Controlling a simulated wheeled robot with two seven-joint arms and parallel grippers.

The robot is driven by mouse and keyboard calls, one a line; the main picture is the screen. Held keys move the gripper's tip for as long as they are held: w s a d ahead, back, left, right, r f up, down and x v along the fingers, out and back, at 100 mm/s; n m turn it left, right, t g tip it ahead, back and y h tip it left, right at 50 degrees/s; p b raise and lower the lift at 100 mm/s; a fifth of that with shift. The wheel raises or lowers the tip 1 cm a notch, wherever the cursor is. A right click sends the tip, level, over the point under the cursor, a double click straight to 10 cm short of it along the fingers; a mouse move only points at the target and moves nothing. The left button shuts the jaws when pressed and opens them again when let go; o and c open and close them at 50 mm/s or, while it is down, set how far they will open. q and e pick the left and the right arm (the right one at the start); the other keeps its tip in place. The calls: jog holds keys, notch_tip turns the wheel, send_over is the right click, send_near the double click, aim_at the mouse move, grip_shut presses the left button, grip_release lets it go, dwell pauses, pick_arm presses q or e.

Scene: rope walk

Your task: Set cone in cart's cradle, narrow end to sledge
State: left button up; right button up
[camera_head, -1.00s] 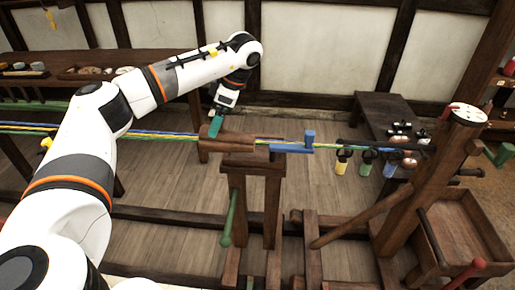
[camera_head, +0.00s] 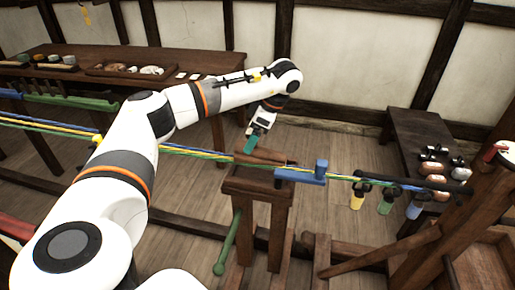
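The wooden cone (camera_head: 268,157) is a brown piece lying at the top of the wooden cart (camera_head: 258,188), with coloured strands running along it. I cannot tell clearly which end is narrow or how it sits in the cradle. My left gripper (camera_head: 251,142) is at the cone's back left, its teal tip part pointing down close to the cone. Whether its fingers are shut is too small to tell. A blue block with an upright peg (camera_head: 301,176) is just right of the cone, on the strands. My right gripper is not in view.
Yellow, green and blue strands (camera_head: 195,151) cross the view. Small coloured weights (camera_head: 385,204) hang at right by a wooden post (camera_head: 445,225). A dark bench (camera_head: 420,125) stands behind. A green handle (camera_head: 228,245) hangs on the cart's left side.

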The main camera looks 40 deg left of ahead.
aim_at(257, 146)
pick_arm(q)
jog(key=shift+f, duration=0.25)
jog(key=f, duration=0.3)
jog(key=shift+w+d+f+p, duration=0.1)
jog(key=shift+w+f+p, duration=0.1)
jog(key=shift+p, duration=0.2)
jog(key=shift+f, duration=0.25)
jog(key=o, duration=1.3)
jog(key=shift+f, duration=0.1)
jog(key=shift+o, duration=0.2)
